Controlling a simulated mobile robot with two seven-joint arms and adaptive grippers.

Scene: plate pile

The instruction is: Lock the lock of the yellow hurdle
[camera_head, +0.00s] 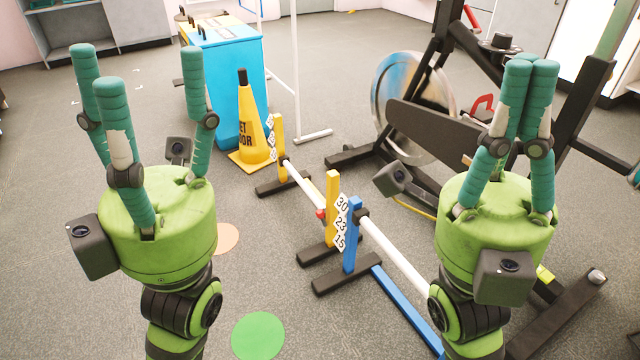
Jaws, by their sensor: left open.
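The yellow hurdle stands on the floor mid-picture. Its near yellow post (332,205) and far yellow post (279,140) are joined by a white bar (303,184). A small red part (321,215), perhaps the lock, sits where the bar meets the near post; its state is too small to tell. My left gripper (135,80) is raised at the left, fingers spread, open and empty, well apart from the hurdle. My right gripper (530,75) is raised at the right, its fingers drawn together with nothing seen between them, also apart from the hurdle.
A blue hurdle (352,236) stands right beside the yellow one, its white bar running behind my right arm. An exercise bike (430,135) fills the right. The floor with a green disc (258,336) is open in front.

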